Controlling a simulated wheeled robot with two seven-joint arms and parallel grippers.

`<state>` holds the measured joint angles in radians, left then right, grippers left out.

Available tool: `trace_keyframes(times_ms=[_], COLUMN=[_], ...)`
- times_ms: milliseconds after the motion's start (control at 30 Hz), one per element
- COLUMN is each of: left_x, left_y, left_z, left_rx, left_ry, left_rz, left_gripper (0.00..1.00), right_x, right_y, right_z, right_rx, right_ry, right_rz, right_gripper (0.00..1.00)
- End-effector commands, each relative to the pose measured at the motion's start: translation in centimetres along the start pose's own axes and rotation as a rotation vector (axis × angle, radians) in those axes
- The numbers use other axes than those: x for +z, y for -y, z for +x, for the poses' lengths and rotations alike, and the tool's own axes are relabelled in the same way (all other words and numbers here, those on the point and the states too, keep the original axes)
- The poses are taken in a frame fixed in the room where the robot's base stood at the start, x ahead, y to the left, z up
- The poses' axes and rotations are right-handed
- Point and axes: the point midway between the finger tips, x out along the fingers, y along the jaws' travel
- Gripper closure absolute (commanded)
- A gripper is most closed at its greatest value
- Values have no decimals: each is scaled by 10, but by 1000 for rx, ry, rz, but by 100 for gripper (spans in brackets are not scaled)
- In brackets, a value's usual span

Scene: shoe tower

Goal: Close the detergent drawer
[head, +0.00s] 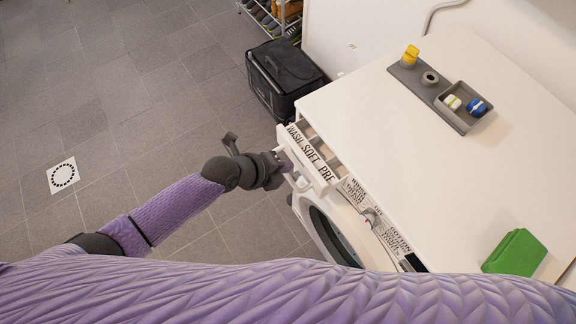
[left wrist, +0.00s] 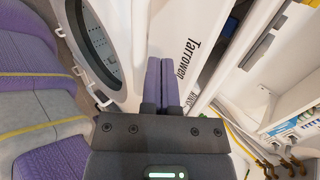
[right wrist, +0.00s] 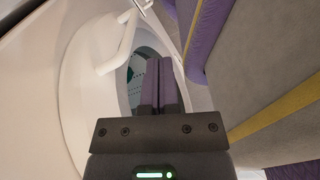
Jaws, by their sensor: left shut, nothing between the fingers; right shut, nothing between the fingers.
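The detergent drawer (head: 325,172) sticks out open from the front of the white washing machine (head: 400,115). Its compartments and the lettering WASH, SOFT and PRE show in the head view. My left gripper (head: 286,166) is at the drawer's outer front side; I cannot tell whether it touches. In the left wrist view its purple fingers (left wrist: 159,82) are together and empty, beside a white panel (left wrist: 187,62) lettered "Tarrowen". My right gripper is outside the head view. In the right wrist view its fingers (right wrist: 161,82) are together and empty, in front of the round door (right wrist: 95,85).
A black bin (head: 283,75) stands on the floor behind the machine's far corner, near a shoe rack (head: 268,16).

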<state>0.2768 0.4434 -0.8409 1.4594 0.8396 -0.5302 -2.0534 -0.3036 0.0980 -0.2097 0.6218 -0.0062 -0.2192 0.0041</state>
Motion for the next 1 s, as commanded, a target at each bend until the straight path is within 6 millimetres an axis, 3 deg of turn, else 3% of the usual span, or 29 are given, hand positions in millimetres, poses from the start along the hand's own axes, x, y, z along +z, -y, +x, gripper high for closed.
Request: trace_keyframes(times_ms=[133, 533, 800, 1000], left_x=[0, 0, 0, 0], left_y=[0, 2, 33, 41], left_z=[14, 18, 59, 59], left_rx=[-1, -1, -2, -1], left_ry=[1, 0, -1, 0], left_rz=[-1, -1, 0, -2], left_gripper=[100, 100, 100, 100], right_x=[1, 2, 10, 15], right_y=[0, -1, -2, -11], right_z=[6, 8, 39, 37], right_rx=[0, 1, 2, 17], right_ry=[1, 2, 19, 32], right_rz=[0, 0, 0, -4], right_gripper=[100, 100, 100, 100])
